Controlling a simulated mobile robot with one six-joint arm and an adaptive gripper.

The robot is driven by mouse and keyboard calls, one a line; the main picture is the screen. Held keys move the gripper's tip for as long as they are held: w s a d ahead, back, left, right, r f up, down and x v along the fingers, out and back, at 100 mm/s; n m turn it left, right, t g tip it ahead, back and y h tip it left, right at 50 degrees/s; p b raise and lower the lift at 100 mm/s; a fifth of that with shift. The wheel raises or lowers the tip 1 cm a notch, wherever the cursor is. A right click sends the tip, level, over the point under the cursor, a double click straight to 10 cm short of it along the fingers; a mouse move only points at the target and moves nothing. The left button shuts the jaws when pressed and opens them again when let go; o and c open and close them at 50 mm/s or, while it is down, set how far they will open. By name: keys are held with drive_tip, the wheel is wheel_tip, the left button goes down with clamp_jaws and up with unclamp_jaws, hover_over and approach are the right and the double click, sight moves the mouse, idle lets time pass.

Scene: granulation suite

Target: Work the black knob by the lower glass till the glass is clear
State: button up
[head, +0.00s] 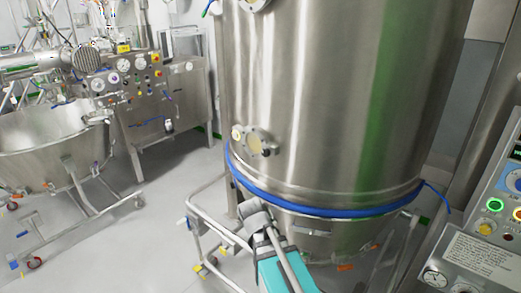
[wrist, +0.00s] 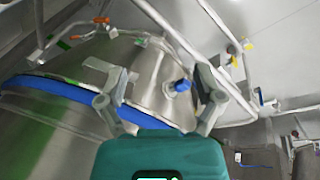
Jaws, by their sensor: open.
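The lower glass (head: 254,145) is a round, flanged sight glass on the steel vessel, just above its blue band. Its pane looks yellowish tan and cloudy. A small dark spot at the flange's lower right may be the black knob (head: 267,152); it is too small to be sure. My gripper (head: 258,220) is below the glass and apart from it, in front of the vessel's lower part. In the wrist view my gripper (wrist: 158,92) has its fingers spread with nothing held. Neither the glass nor the knob can be made out in the wrist view.
The steel vessel (head: 320,100) fills the middle, with a blue band (head: 320,208) around it. A tubular frame (head: 205,225) stands at its lower left. A control panel (head: 490,235) is at the right. A steel bowl (head: 50,150) stands at left; open floor (head: 165,215) lies between.

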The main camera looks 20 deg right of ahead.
drive_tip(key=w+d+r+m+t+h, duration=0.25)
drive_tip(key=w+r+h, duration=0.2)
drive_tip(key=w, duration=0.25)
drive_tip(key=m+t+h+p, duration=0.2)
drive_tip(key=m+t+h, duration=0.3)
drive_tip(key=t+h, duration=0.15)
approach(264, 153)
drive_tip(key=v, duration=0.3)
drive_tip(key=shift+w+a+f+h, duration=0.15)
drive_tip(key=shift+a+f+h, duration=0.05)
drive_tip(key=shift+f+h, duration=0.2)
drive_tip(key=x, duration=1.4)
drive_tip(key=c, duration=1.2)
